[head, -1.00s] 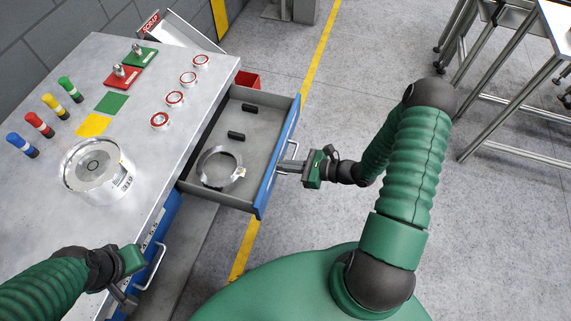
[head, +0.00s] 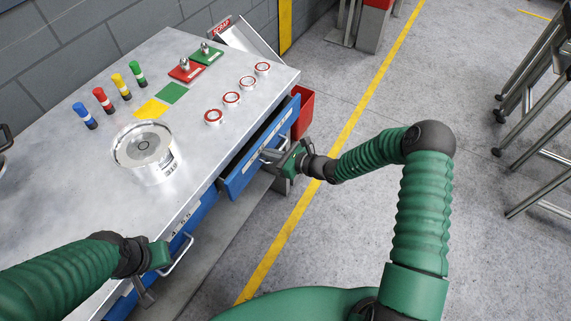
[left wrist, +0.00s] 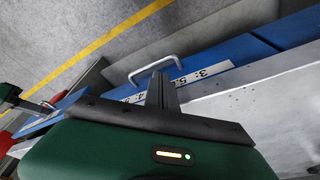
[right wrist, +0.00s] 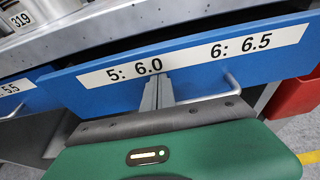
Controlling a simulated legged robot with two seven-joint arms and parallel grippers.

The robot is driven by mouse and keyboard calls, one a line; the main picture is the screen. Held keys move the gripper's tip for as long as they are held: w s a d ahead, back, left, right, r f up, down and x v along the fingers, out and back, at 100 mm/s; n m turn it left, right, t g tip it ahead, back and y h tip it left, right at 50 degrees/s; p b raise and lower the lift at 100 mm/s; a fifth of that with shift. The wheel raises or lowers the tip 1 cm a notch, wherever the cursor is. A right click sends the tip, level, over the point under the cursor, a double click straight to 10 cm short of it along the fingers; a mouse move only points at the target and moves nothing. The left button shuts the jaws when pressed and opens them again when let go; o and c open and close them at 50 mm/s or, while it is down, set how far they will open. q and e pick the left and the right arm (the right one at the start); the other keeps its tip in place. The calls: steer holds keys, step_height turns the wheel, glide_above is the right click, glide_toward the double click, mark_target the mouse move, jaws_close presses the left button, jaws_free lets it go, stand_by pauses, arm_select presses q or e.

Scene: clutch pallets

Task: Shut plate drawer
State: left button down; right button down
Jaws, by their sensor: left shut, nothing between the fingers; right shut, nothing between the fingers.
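The plate drawer (head: 260,151) has a blue front and stands slightly out from the metal workbench (head: 60,190); a narrow dark gap shows above its front. In the right wrist view its front (right wrist: 190,62) carries a label reading "5: 6.0" and "6: 6.5", with a metal handle below. My right gripper (head: 272,155) is shut and empty, its fingertips against or very near the drawer front beside the handle. My left gripper (head: 146,298) is shut and empty near another blue drawer's handle (head: 178,256); its fingers also show in the left wrist view (left wrist: 160,88). The drawer's contents are hidden.
On the bench stand a round metal part (head: 143,148), several coloured cylinders, coloured squares and red-rimmed rings (head: 231,98). A red bin (head: 303,112) is beyond the drawer. A scrap chute (head: 240,40) is at the bench's far end.

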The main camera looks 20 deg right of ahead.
mark_target(258, 148)
steer(key=w+a, duration=0.3)
steer(key=shift+a+b, duration=0.1)
steer(key=shift+b, duration=0.25)
steer(key=shift+w+a, duration=0.25)
steer(key=shift+a+r, duration=0.1)
steer(key=shift+r, duration=0.1)
steer(key=shift+w+d+r, duration=0.1)
steer(key=shift+d, duration=0.15)
arm_select(q)
steer(key=shift+s+f, duration=0.2)
steer(key=shift+f, duration=0.3)
